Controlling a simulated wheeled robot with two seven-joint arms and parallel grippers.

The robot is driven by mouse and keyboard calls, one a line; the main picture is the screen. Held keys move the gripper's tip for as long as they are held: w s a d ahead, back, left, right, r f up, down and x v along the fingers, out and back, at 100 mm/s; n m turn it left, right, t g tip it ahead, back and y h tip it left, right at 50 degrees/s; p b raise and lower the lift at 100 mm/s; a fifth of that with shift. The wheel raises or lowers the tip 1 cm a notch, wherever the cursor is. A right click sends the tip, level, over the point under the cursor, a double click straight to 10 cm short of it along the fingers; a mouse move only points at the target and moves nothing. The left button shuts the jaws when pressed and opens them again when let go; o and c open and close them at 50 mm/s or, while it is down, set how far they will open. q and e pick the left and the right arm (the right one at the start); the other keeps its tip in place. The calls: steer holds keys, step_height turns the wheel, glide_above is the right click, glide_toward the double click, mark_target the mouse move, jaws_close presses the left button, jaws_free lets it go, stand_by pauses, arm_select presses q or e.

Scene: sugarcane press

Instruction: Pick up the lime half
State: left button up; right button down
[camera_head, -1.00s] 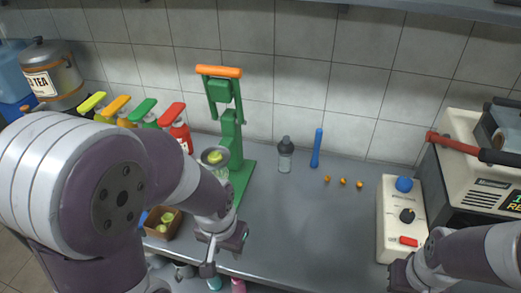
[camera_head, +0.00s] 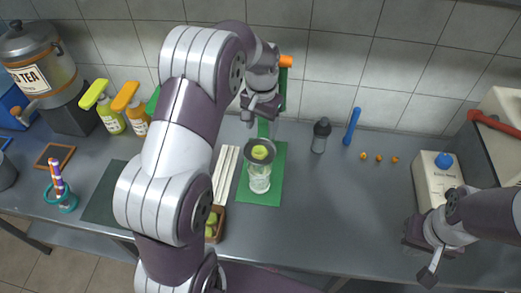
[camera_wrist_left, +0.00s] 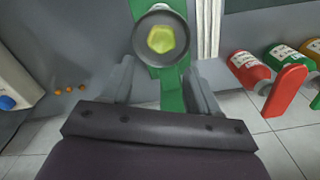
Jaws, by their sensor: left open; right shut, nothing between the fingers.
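A lime half (camera_head: 260,152) sits in the dark round cup (camera_head: 262,143) of the green press, above a clear glass (camera_head: 260,182). The lime half also shows yellow-green in the left wrist view (camera_wrist_left: 161,40), inside the cup (camera_wrist_left: 180,24). My left gripper (camera_head: 262,110) is open and empty, above and behind the cup near the press's upright. In the left wrist view its fingers (camera_wrist_left: 161,75) spread on either side of the green press. More limes (camera_head: 211,220) lie in a small wooden box, partly hidden by my left arm. My right gripper (camera_head: 430,272) is shut and empty at the counter's front right.
The press's orange handle (camera_head: 286,61) rises just right of my left gripper. A dark bottle (camera_head: 320,135), a blue stick (camera_head: 352,126) and small orange balls (camera_head: 379,158) stand or lie further right. Sauce bottles (camera_head: 108,112) are at left.

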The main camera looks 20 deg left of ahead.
mark_target(259, 147)
arm_select(q)
steer(key=f, duration=0.1)
steer(key=a+f, duration=0.1)
steer(key=f, duration=0.1)
steer(key=shift+w+p, duration=0.1)
steer(key=shift+p, duration=0.2)
steer(key=f, duration=0.1)
steer(key=f+p, duration=0.1)
steer(key=f, duration=0.1)
steer(key=d+f+p, duration=0.1)
steer(key=f, duration=0.1)
steer(key=shift+s, duration=0.4)
steer(key=shift+a+f, duration=0.1)
steer(key=shift+f, duration=0.15)
steer(key=shift+a+f, duration=0.15)
steer(key=c, duration=0.8)
steer(key=shift+c, duration=0.5)
arm_select(e)
steer(key=r, duration=0.3)
steer(key=shift+w+a+r, duration=0.15)
steer(key=shift+a+r, duration=0.1)
steer(key=shift+r, duration=0.05)
steer(key=shift+a, duration=0.1)
